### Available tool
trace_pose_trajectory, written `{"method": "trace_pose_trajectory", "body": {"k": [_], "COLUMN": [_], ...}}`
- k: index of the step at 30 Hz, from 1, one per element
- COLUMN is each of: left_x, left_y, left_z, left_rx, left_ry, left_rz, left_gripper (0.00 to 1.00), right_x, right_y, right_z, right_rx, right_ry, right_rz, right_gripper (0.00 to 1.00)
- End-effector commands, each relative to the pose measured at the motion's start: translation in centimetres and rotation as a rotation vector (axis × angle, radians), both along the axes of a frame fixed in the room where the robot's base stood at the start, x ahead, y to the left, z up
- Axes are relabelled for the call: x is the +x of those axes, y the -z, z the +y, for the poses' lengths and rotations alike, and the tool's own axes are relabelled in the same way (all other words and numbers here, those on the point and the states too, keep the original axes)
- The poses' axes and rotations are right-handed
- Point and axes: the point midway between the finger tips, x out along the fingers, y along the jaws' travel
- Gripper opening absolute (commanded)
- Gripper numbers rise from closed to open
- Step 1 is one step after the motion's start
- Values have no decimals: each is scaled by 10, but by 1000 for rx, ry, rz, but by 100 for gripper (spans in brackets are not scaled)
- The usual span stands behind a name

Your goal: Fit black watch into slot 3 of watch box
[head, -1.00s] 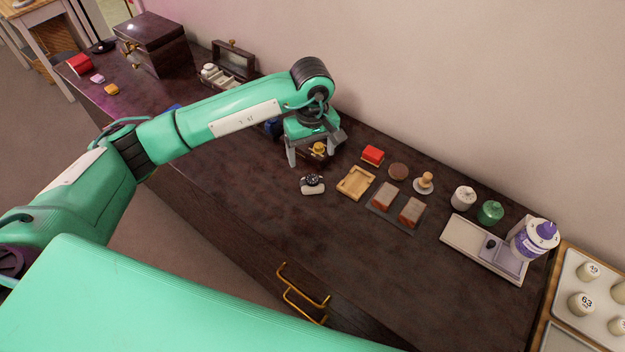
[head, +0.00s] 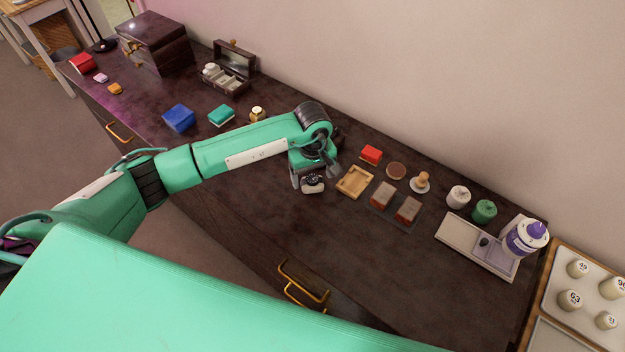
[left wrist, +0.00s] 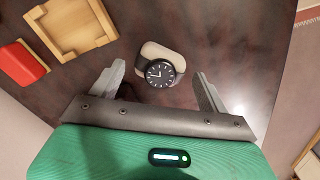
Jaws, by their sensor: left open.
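The black watch (head: 313,181) has a round dark face and is wrapped on a cream cushion. It lies on the dark dresser top, and its face also shows in the left wrist view (left wrist: 159,73). My left gripper (head: 314,177) is open above it. In the left wrist view the open fingers (left wrist: 159,71) stand on either side of the watch, with visible gaps. The brown watch box (head: 243,84) stands open at the back of the dresser, with pale compartments and something white at its left end. I cannot tell the slot numbers. My right gripper is out of view.
A wooden tray (head: 356,182) and a red box (head: 371,154) are close on the right of my gripper. Blue (head: 179,118) and teal (head: 221,115) boxes and a gold item (head: 257,114) lie left, near my arm. The front dresser top is clear.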

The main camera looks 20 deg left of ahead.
Motion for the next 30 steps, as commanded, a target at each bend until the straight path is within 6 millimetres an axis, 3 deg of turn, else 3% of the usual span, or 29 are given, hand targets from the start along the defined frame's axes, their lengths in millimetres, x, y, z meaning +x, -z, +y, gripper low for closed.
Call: {"method": "trace_pose_trajectory", "body": {"k": [2,12,14,23,30], "left_x": [0,-1,-1,-1,0], "left_y": [0,1,1,0,-28], "left_z": [0,0,0,1,1], "left_rx": [0,1,1,2,1], "left_ry": [0,0,0,1,1], "left_rz": [0,2,2,4,-3], "left_gripper": [74,10,6,6,6], "right_x": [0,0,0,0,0], "right_y": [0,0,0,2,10], "right_z": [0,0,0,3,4], "right_rx": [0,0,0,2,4], "right_ry": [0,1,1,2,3], "right_rz": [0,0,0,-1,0], "right_gripper": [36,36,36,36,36]}}
